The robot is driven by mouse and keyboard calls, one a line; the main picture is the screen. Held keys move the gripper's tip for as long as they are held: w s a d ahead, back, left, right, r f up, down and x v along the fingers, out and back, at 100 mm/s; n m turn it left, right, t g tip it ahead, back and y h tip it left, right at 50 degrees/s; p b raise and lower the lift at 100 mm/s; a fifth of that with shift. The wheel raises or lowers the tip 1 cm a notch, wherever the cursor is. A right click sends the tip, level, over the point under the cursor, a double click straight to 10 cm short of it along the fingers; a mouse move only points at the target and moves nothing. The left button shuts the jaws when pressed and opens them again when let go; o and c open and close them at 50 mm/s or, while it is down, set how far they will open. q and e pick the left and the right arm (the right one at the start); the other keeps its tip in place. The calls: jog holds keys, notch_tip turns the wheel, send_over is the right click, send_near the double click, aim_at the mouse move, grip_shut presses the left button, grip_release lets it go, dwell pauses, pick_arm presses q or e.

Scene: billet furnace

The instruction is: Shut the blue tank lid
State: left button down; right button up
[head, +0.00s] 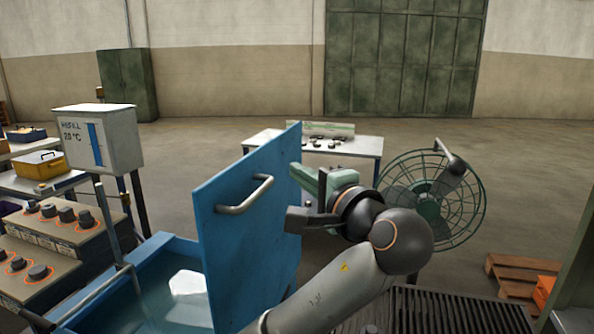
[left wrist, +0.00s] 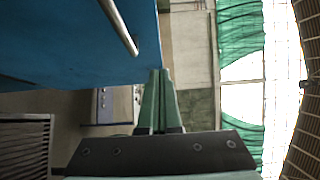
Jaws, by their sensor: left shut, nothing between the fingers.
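The blue tank lid (head: 247,235) stands upright, open, above the blue tank (head: 85,310), which holds water. A grey bar handle (head: 245,195) sits on the lid's face and also shows in the left wrist view (left wrist: 120,25). My left gripper (head: 297,172) is at the lid's right edge in the head view, with its green fingers shut and empty. In the left wrist view the closed fingertips (left wrist: 160,72) point at the corner of the lid (left wrist: 75,45); whether they touch it I cannot tell. My right gripper is not in view.
A white gauge box (head: 98,138) stands behind the tank. Control boxes with knobs (head: 50,235) are at the left. A green caged fan (head: 430,205) stands to the right, and a table (head: 365,145) stands behind the lid. A wooden pallet (head: 520,270) lies at the far right.

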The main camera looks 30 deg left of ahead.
aim_at(254, 154)
pick_arm(q)
jog(key=w+a, duration=0.1)
jog(key=a, duration=0.2)
jog(key=w+a+p, duration=0.1)
jog(key=a, duration=0.2)
jog(key=a+p, duration=0.1)
jog(key=a, duration=0.1)
jog(key=shift+w+a, duration=0.4)
jog(key=shift+s+a, duration=0.1)
jog(key=shift+a, duration=0.4)
